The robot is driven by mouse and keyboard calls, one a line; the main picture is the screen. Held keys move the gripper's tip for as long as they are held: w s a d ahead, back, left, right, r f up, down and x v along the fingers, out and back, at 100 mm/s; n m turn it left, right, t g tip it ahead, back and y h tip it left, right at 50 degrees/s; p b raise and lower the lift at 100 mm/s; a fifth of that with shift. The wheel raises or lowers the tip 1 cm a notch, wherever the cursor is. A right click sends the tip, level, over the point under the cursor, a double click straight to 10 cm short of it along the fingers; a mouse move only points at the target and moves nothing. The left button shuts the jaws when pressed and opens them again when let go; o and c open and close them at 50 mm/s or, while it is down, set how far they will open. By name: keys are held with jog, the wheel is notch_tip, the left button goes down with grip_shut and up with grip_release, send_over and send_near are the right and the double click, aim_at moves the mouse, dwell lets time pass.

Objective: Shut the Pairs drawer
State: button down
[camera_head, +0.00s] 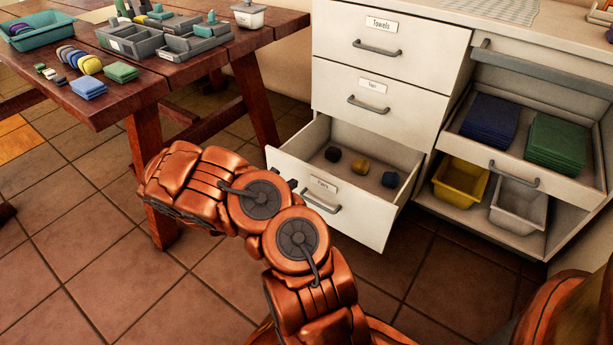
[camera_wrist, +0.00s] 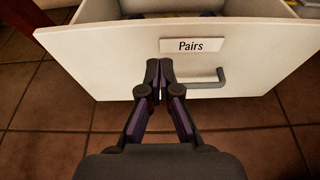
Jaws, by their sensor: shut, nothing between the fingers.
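The Pairs drawer (camera_head: 349,220) is the bottom drawer of the white cabinet and stands pulled out. Inside it lie a dark bundle (camera_head: 333,154), a yellow bundle (camera_head: 360,165) and a blue bundle (camera_head: 390,179). In the wrist view its white front (camera_wrist: 110,62) carries the Pairs label (camera_wrist: 191,45) and a grey handle (camera_wrist: 211,82). My gripper (camera_wrist: 159,68) is shut and empty, with its tips in front of the drawer front, left of the handle. I cannot tell whether the tips touch it. In the head view my arm hides most of the gripper.
Two closed drawers, Towels (camera_head: 385,42) and another (camera_head: 366,101), are above. On the right, an open tray holds blue towels (camera_head: 490,122) and green towels (camera_head: 556,143), above a yellow bin (camera_head: 460,183) and a white bin (camera_head: 518,205). A wooden table (camera_head: 140,90) stands left. Tiled floor is clear in front.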

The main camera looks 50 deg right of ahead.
aim_at(312, 170)
jog(key=b+x, duration=0.2)
jog(key=x, duration=0.5)
jog(key=shift+s+d+r, duration=0.1)
jog(key=shift+s+d, duration=0.05)
jog(key=shift+d, duration=0.1)
jog(key=shift+d+r+b, duration=0.15)
jog(key=shift+d+b, duration=0.3)
jog(key=shift+d, duration=0.35)
